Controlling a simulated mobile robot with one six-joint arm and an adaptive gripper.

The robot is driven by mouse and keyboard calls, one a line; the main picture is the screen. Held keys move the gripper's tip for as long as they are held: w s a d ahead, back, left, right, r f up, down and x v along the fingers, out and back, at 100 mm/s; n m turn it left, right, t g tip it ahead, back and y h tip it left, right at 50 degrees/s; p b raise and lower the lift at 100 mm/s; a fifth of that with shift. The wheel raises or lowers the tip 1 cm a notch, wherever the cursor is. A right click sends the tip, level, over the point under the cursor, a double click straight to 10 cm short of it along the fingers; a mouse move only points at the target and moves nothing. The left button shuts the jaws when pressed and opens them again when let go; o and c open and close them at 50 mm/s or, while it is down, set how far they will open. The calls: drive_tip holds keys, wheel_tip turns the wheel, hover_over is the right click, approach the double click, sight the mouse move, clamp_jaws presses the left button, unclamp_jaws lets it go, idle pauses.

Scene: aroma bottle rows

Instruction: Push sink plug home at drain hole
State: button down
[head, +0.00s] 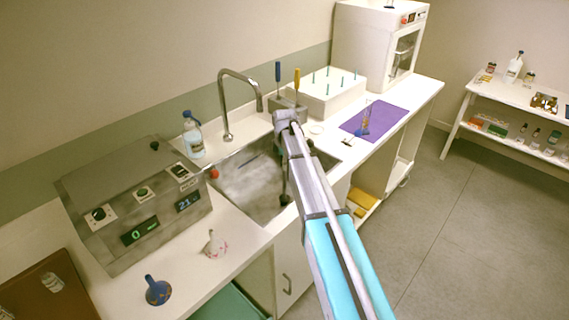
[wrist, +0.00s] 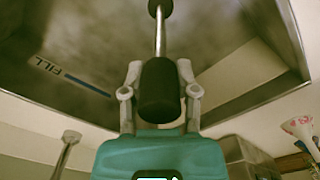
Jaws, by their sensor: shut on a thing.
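A plug tool with a thick black grip (wrist: 159,92), a thin metal rod and a dark round end (wrist: 160,7) is in my gripper (wrist: 160,75). The two fingers close on the black grip from both sides. In the head view, the dark end (head: 285,198) hangs below my wrist at the right side of the sink basin (head: 250,185). The basin has grey, cloudy-looking insides. The wrist view shows its wall with a blue line and the word FILL (wrist: 70,76). I cannot make out the drain hole in either view, nor whether the dark end touches anything.
A curved faucet (head: 226,105) stands behind the basin. A bottle (head: 193,135) and a control box (head: 135,205) are to the left. A red ball (head: 214,173) sits near the left rim. A white pegged box (head: 325,95) and purple mat (head: 375,119) are to the right.

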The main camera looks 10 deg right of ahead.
drive_tip(key=shift+f+b, duration=1.25)
drive_tip(key=shift+b, duration=0.05)
idle(0.7)
drive_tip(key=shift+c, duration=1.4)
unclamp_jaws()
drive_tip(key=shift+r, duration=0.2)
wheel_tip(320, 180, up, 8)
drive_tip(key=p, duration=0.8)
drive_tip(key=shift+r+p, duration=0.2)
drive_tip(key=shift+p, duration=0.2)
drive_tip(key=s+a+r+p, duration=0.3)
drive_tip(key=s+r+p, duration=0.2)
drive_tip(key=r+p, duration=0.4)
drive_tip(key=s+a+r+p, duration=0.3)
drive_tip(key=s+r+p, duration=0.2)
drive_tip(key=r+p, duration=0.5)
drive_tip(key=shift+s, duration=0.35)
drive_tip(key=shift+f, duration=0.1)
